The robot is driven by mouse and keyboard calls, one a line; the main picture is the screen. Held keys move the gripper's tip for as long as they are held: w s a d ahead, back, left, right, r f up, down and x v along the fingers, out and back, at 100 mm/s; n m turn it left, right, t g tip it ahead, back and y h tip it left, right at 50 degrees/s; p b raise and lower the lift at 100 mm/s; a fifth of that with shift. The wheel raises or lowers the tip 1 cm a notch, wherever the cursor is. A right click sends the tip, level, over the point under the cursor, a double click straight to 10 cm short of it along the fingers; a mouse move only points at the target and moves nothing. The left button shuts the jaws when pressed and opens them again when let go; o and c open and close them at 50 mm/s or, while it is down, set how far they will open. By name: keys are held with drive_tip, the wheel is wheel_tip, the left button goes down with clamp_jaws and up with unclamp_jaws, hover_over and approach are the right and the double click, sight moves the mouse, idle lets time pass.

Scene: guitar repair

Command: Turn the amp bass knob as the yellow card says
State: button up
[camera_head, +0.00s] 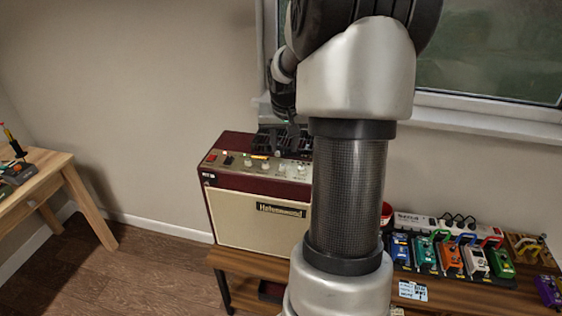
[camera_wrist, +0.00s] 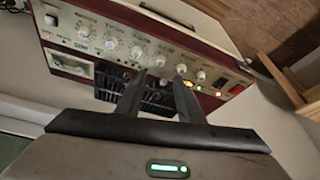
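The amp (camera_head: 258,215) is dark red with a cream front and stands on a bench. Its control panel fills the upper part of the wrist view (camera_wrist: 122,31), with a row of several white knobs. The labels are too blurred to tell which knob is bass. My gripper (camera_wrist: 160,77) is open and empty, its two fingers apart. The fingertips point at the panel, near a middle knob (camera_wrist: 160,61); I cannot tell whether they touch it. I cannot make out a yellow card with readable writing.
My arm hides the amp's right side in the head view. Coloured pedals (camera_head: 450,256) and a power strip (camera_head: 432,222) stand on the bench (camera_head: 250,262) to the right. A white-and-blue card (camera_head: 413,291) lies there. A wooden table (camera_head: 52,166) stands left; floor between is clear.

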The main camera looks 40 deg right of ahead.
sight(283, 166)
drive_tip(key=x, duration=1)
drive_tip(key=shift+w+d+f, duration=0.1)
clamp_jaws()
